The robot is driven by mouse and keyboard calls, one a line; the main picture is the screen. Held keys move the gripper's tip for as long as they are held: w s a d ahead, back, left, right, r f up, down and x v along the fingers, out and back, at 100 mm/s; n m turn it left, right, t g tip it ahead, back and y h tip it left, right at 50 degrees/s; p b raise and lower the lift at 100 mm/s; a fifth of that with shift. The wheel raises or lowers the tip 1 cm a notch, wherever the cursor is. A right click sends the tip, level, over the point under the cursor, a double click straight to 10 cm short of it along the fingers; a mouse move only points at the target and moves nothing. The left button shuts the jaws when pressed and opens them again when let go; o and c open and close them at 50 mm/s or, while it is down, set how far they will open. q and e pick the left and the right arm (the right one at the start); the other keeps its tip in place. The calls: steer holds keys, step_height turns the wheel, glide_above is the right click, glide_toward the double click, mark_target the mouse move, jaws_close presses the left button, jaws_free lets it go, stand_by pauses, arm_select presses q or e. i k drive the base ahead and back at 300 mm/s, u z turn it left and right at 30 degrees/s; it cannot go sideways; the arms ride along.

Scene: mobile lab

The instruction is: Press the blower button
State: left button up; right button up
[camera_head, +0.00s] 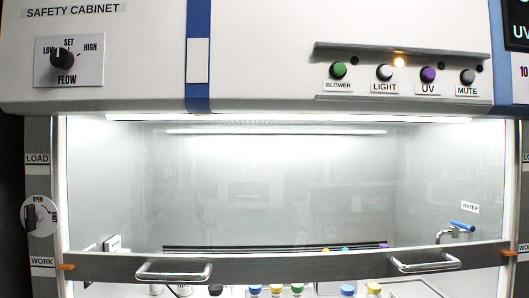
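The blower button (339,70) is a round green knob at the left end of the button row on the safety cabinet's upper front. The label "BLOWER" (339,86) is below it. A small dark dot sits to its upper right, with no glow visible there. Neither of my grippers shows in the head view, so nothing of mine is seen touching or near the button.
White light (385,72), purple UV (429,74) and grey mute (467,76) buttons share the row; an amber lamp glows above light. A ledge (395,52) juts over them.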

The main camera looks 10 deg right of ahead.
mark_target(339, 68)
steer(key=u, duration=0.35)
steer(key=i, duration=0.6)
steer(key=u, duration=0.55)
steer(key=k, duration=1.6)
steer(key=z, duration=1.2)
